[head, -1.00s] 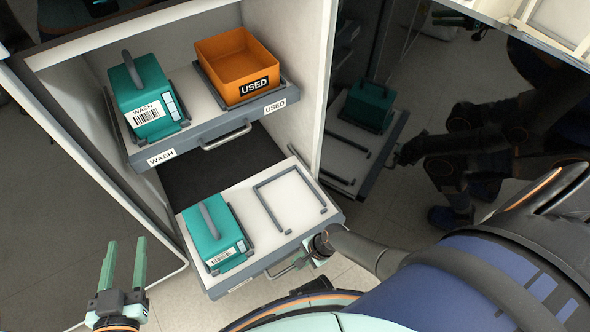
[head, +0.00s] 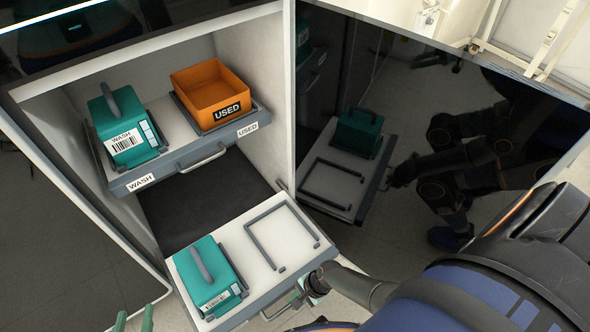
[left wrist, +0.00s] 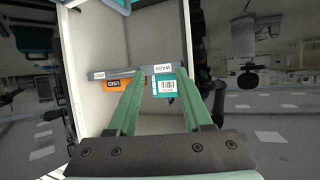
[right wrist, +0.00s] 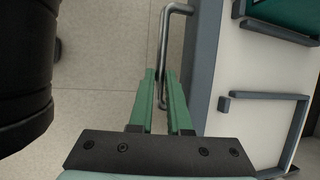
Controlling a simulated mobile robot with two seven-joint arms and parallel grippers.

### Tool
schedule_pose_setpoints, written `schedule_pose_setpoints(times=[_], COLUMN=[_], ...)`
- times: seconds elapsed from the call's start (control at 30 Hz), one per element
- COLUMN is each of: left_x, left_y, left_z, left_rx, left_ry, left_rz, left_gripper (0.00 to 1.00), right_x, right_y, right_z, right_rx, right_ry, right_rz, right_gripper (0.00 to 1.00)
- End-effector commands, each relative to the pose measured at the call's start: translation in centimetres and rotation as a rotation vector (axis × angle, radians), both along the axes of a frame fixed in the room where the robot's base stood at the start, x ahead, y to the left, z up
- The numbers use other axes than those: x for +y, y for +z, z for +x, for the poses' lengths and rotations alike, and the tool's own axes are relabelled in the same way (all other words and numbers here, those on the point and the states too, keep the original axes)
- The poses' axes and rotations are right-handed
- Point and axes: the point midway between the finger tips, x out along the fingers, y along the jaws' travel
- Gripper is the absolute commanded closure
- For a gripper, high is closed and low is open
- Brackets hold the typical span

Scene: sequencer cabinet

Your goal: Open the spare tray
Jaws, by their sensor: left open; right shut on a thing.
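The lower tray (head: 256,263) of the cabinet is pulled out toward me. It carries a teal box (head: 205,272) in its left half; its right half is empty inside a dark U-shaped frame (head: 282,228). I cannot read a label on its front. My right gripper (right wrist: 160,76) is shut on the tray's bar handle (right wrist: 163,38); in the head view it sits at the tray's front right. My left gripper (head: 134,316) is open and empty at the bottom left, apart from the trays. In the left wrist view its open fingers (left wrist: 160,78) point toward the cabinet.
The upper tray (head: 172,165) holds a teal WASH box (head: 123,126) and an orange USED bin (head: 214,94). A dark glossy panel (head: 400,90) right of the opening mirrors the tray and my arm. Floor lies free in front of the tray.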

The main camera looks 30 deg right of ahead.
Motion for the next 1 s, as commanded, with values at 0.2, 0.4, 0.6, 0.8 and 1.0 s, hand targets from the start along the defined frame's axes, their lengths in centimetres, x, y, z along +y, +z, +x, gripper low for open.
schedule_pose_setpoints(times=[0.2,0.4,0.6,0.8,1.0], left_x=[0.0,0.0,0.0,-0.2,-0.5], left_y=[-0.1,0.0,0.1,-2.2,-5.7], left_z=[0.0,0.0,0.0,-1.6,-4.9], left_rx=[0.0,-0.001,-0.001,0.114,0.309], left_ry=[0.0,0.001,0.0,0.004,0.008], left_rz=[0.0,0.0,-0.001,-0.001,-0.004], left_gripper=[0.5,0.5,0.5,0.5,0.5], right_x=[0.1,0.0,0.0,-0.4,-1.0], right_y=[0.0,0.0,0.1,1.1,2.6], right_z=[0.2,0.2,0.2,0.0,-0.3], right_rx=[-0.005,-0.004,-0.004,-0.004,-0.004], right_ry=[-0.002,-0.002,-0.002,-0.002,-0.002], right_rz=[0.001,0.0,-0.001,-0.001,-0.001], right_gripper=[0.66,0.54,0.54,0.54,0.54])
